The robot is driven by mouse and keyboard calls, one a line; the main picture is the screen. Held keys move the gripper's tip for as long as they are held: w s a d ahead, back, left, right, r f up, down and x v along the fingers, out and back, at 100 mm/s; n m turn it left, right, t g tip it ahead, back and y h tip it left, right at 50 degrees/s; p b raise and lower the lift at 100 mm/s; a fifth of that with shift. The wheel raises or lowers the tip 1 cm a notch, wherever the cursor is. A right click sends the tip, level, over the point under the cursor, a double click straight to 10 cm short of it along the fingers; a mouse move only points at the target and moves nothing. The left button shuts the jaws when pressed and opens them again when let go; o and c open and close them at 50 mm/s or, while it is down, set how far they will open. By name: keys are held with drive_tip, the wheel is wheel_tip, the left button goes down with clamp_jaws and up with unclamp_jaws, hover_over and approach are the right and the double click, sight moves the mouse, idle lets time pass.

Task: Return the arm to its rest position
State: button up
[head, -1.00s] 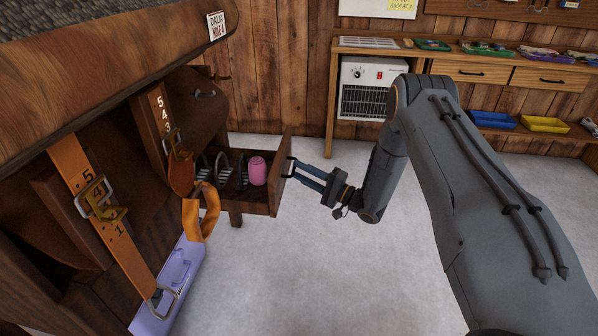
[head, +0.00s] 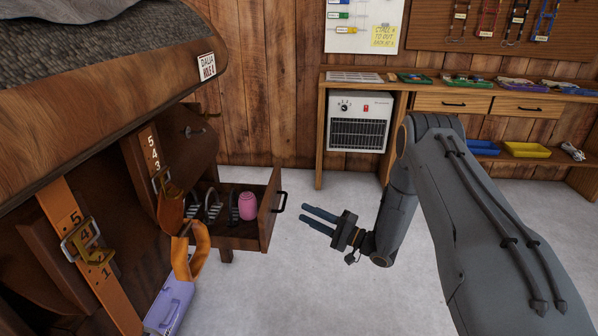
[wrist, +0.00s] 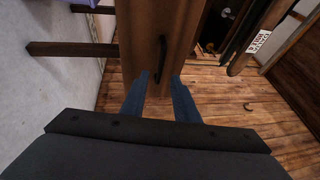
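My arm (head: 480,210) reaches in from the right of the head view, its elbow raised and its forearm hanging down. My gripper (head: 303,215) is open and empty, with a clear gap between its two blue-grey fingers. It points left at the pulled-out wooden drawer (head: 268,212) and stands a little right of the drawer's dark handle (head: 280,201). In the wrist view the open fingers (wrist: 159,78) point at the drawer front (wrist: 180,70), and the handle (wrist: 162,52) lies beyond their tips, apart from them.
The drawer holds a pink container (head: 248,206) and several metal stirrups (head: 212,205). A heater (head: 359,121) stands under the back workbench (head: 398,87). The grey floor around my gripper is clear.

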drive_tip(key=w+a+r+n+t+h, duration=0.1)
drive_tip(key=w+a+r+n+h, duration=0.15)
drive_tip(key=w+r+h, duration=0.6)
drive_tip(key=s+d+r+n+h, duration=0.2)
drive_tip(key=s+r+h, duration=0.1)
drive_tip(key=r, duration=0.3)
drive_tip(key=s+d+r+n+g+h, duration=0.15)
drive_tip(key=s+r+g, duration=0.25)
drive_tip(key=s, duration=1.2)
drive_tip(key=s+r+n+g+h+p, duration=0.1)
drive_tip(key=s+r+n+g+h, duration=0.15)
drive_tip(key=s, duration=1.25)
drive_tip(key=s+d+r+n+g+h, duration=0.15)
drive_tip(key=s+r+g, duration=0.3)
drive_tip(key=s, duration=1.15)
drive_tip(key=d+r+m+p, duration=0.3)
drive_tip(key=d+r+p, duration=0.6)
drive_tip(key=p, duration=1.1)
drive_tip(key=shift+w+d+r, duration=0.15)
drive_tip(key=shift+r, duration=1.05)
